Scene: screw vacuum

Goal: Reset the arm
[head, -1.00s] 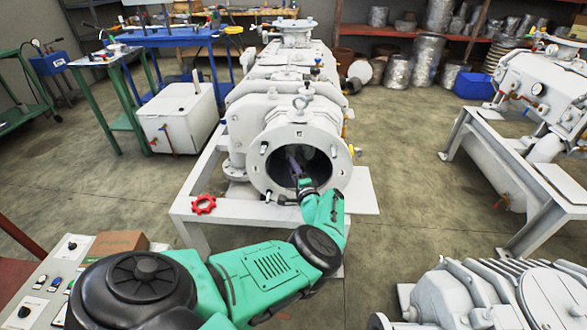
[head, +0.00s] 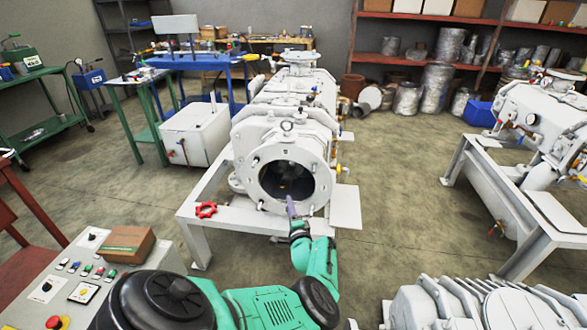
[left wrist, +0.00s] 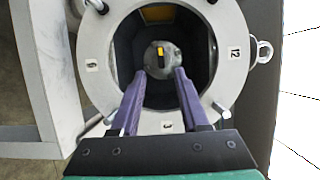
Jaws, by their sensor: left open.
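My left arm reaches from the bottom left of the head view toward the white screw vacuum machine (head: 290,125). My left gripper (head: 291,206) has purple fingers and is in front of the lower rim of the machine's round flange (head: 327,180). In the left wrist view the gripper (left wrist: 160,76) is open, its two fingers apart with nothing between them. Beyond the fingertips is the dark bore with a round grey metal part (left wrist: 165,62) bearing a small yellow mark. The flange rim (left wrist: 233,95) surrounds the bore. My right gripper is out of view.
A control panel (head: 135,270) with a cardboard box (head: 127,246) stands at the lower left. Another finned white machine (head: 470,305) is at the lower right. Floor between the machines is clear.

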